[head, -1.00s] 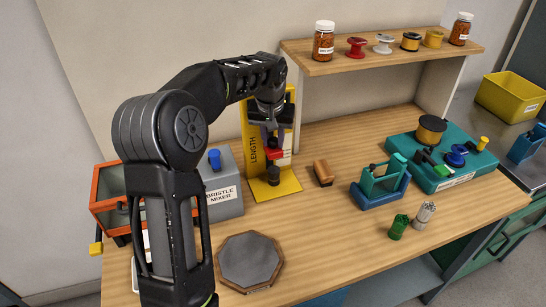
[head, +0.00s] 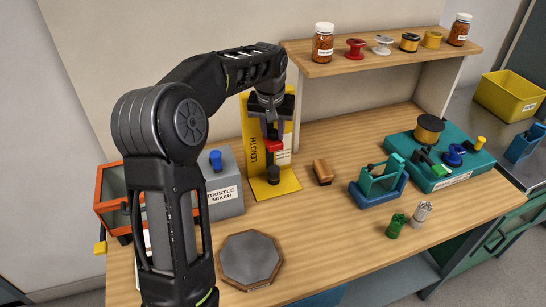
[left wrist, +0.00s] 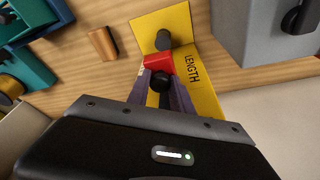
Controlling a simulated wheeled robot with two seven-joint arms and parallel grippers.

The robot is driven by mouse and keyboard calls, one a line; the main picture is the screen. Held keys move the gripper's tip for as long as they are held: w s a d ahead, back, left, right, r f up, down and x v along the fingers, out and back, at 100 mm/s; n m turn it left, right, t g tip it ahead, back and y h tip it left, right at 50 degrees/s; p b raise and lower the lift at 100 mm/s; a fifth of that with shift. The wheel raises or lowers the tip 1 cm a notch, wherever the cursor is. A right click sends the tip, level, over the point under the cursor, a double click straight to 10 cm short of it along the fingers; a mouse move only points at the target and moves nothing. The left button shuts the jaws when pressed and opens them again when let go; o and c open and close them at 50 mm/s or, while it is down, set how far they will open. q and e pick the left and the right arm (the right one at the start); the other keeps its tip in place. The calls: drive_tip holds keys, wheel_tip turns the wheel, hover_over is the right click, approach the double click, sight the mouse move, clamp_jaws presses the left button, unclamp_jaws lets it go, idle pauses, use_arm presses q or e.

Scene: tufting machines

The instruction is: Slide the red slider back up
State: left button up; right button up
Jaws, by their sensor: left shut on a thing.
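The red slider (head: 273,146) sits on the upright of the yellow LENGTH gauge (head: 252,139), above the gauge's base plate. A dark peg (head: 273,174) stands on that base below it. My left gripper (head: 270,131) reaches down at the gauge from above, shut on the slider. In the left wrist view, the two purple-grey fingers (left wrist: 161,88) close around a dark round knob, with the red slider (left wrist: 158,62) just beyond. The fingers partly hide the gauge's upright. My right gripper is not in view.
The grey bristle mixer (head: 226,197) stands close left of the gauge. A brown block (head: 322,172) and a teal-blue fixture (head: 379,184) are to the right. An octagonal pad (head: 250,259) lies in front. A shelf (head: 385,56) with jars and spools is behind.

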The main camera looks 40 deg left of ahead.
use_arm(q)
drive_tip(key=shift+r+p, duration=0.4)
drive_tip(key=shift+r, duration=0.4)
drive_tip(key=shift+r+p, duration=0.55)
drive_tip(key=shift+r, duration=0.15)
drive_tip(key=o, duration=1)
drive_tip(key=shift+o, duration=0.2)
